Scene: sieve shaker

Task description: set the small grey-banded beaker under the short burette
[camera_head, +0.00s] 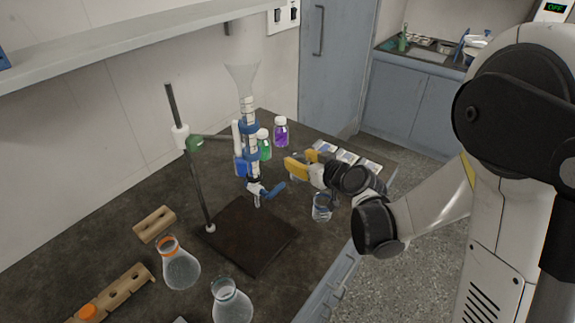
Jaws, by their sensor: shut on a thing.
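My gripper (292,166), with yellow fingers, is shut above the bench, to the right of the burette. What it holds is mostly hidden by the fingers; pale, clear glass shows faintly at them, seemingly a small beaker, but no grey band is readable. The burette (249,130) hangs upright in blue clamps, with a funnel on top and a blue stopcock near its tip. Its tip is over the dark stand base (248,236), which is bare. Another small clear glass beaker (321,207) stands on the bench below my gripper; its band colour is unclear.
A metal stand rod (187,150) rises left of the burette. Green (264,147) and purple (281,131) bottles stand behind. An orange-ringed flask (178,264), another flask (231,303) and wooden racks (118,292) are at the front left. The bench edge lies to the right.

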